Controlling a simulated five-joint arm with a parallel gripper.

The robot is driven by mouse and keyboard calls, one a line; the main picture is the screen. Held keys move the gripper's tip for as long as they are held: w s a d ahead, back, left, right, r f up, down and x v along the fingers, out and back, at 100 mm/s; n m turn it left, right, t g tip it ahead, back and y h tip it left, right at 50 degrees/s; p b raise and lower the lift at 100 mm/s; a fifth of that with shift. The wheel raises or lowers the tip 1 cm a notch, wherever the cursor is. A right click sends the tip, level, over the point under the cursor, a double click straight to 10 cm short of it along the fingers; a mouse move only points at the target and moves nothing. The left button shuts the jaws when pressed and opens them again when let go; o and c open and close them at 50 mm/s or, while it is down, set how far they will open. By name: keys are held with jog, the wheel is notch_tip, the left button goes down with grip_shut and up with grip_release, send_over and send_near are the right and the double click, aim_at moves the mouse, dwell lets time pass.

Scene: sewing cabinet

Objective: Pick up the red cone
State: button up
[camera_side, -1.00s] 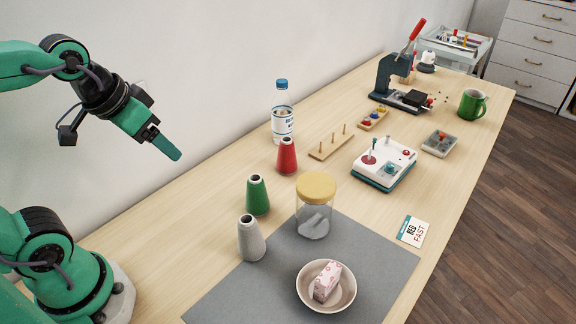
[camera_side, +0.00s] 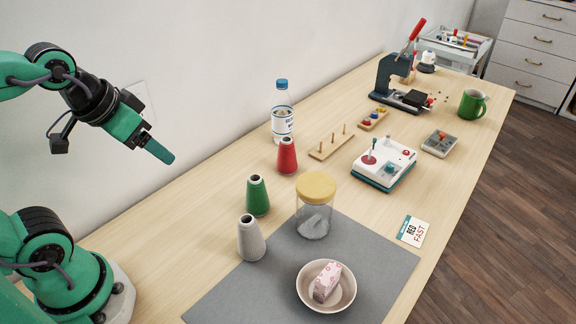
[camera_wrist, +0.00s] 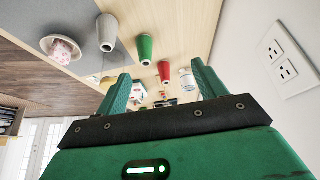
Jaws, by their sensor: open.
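The red cone (camera_side: 287,156) stands upright on the table, in front of the water bottle and behind the green cone (camera_side: 257,195). In the wrist view the red cone (camera_wrist: 164,72) shows between my two fingers, beyond their tips. My gripper (camera_side: 163,153) is in the air to the left of the cones, above the table, apart from everything. In the wrist view my gripper (camera_wrist: 162,80) has its two fingers spread with nothing between them.
A grey-white cone (camera_side: 251,238) and a lidded jar (camera_side: 314,212) stand near the green cone. A water bottle (camera_side: 282,115) stands close behind the red cone. A peg rack (camera_side: 330,147) lies to its right. The wall rises behind the table.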

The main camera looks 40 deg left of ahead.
jog(key=shift+o, duration=0.7)
jog(key=shift+w+r, duration=0.1)
jog(key=g, duration=0.6)
send_over(287, 155)
jog(key=w+a, duration=0.1)
jog(key=w, duration=0.1)
notch_tip(287, 155, down, 14)
jog(key=shift+s+a+f+m, duration=0.1)
jog(key=shift+a+f+m, duration=0.1)
jog(key=shift+f+m, duration=0.2)
